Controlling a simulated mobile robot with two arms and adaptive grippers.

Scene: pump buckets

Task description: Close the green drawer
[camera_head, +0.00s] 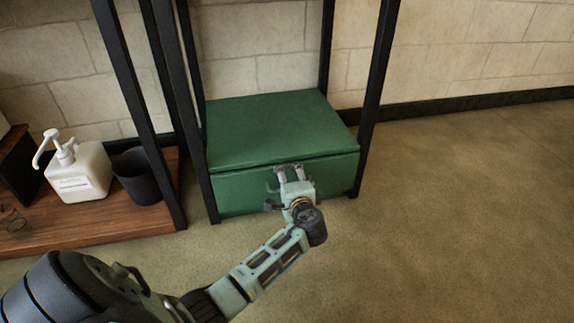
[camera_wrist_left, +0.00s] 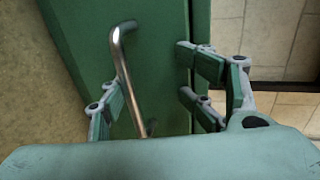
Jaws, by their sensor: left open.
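The green drawer (camera_head: 235,191) is the front of a green box (camera_head: 270,125) low in a black metal frame. Its front looks nearly flush with the box; I cannot tell whether a small gap remains. My left gripper (camera_head: 289,176) is at the right half of the drawer front, fingers pointing at it. In the left wrist view, a metal bar handle (camera_wrist_left: 125,75) stands on the green front. My left gripper (camera_wrist_left: 157,90) is open there, with the handle between its fingers in the picture, nearer the left finger. Contact cannot be told. My right gripper is not in view.
Black posts (camera_head: 375,95) stand on both sides of the box. At left, a white pump bottle (camera_head: 80,175) and a dark bucket (camera_head: 138,178) stand on a wooden board (camera_head: 110,218). The floor (camera_head: 440,220) in front and to the right is clear.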

